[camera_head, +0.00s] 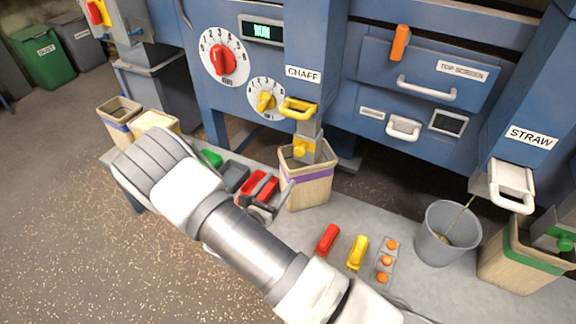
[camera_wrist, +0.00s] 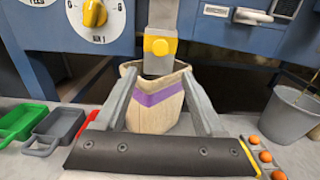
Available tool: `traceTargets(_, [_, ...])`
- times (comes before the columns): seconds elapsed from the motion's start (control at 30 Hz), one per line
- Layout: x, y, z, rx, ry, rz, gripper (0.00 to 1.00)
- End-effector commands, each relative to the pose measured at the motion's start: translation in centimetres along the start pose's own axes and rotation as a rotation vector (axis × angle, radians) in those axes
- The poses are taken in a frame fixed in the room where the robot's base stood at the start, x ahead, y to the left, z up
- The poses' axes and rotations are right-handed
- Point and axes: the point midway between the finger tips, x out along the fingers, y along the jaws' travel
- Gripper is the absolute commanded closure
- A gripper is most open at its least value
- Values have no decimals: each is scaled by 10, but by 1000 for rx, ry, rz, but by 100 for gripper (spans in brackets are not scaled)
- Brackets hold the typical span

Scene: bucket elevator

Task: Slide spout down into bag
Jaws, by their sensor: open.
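The grey spout (camera_head: 311,132) hangs under the blue chute marked CHAFF and carries a yellow knob (camera_head: 303,148). It also shows in the wrist view (camera_wrist: 162,20). Its lower end is at the mouth of the beige bag with a purple band (camera_head: 307,190); I cannot tell how far inside it is. The bag stands upright on the grey bench and also shows in the wrist view (camera_wrist: 158,115). My gripper (camera_wrist: 158,82) is open, its fingers spread in front of the bag, one towards each side, with nothing clearly held. The knob appears above and between the fingertips.
A yellow handle (camera_head: 298,107) sits on the chute above the spout. Trays (camera_head: 233,176) stand left of the bag. Red and yellow handled items (camera_head: 328,239) and orange balls (camera_head: 387,261) lie to the right, then a grey bucket (camera_head: 447,233) and the STRAW spout (camera_head: 510,186).

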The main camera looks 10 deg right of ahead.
Motion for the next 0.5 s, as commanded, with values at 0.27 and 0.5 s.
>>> traceTargets(0.27, [-34,0,0,-1,0,0,29])
traceTargets(0.5, [-37,0,-1,-1,1,0,29])
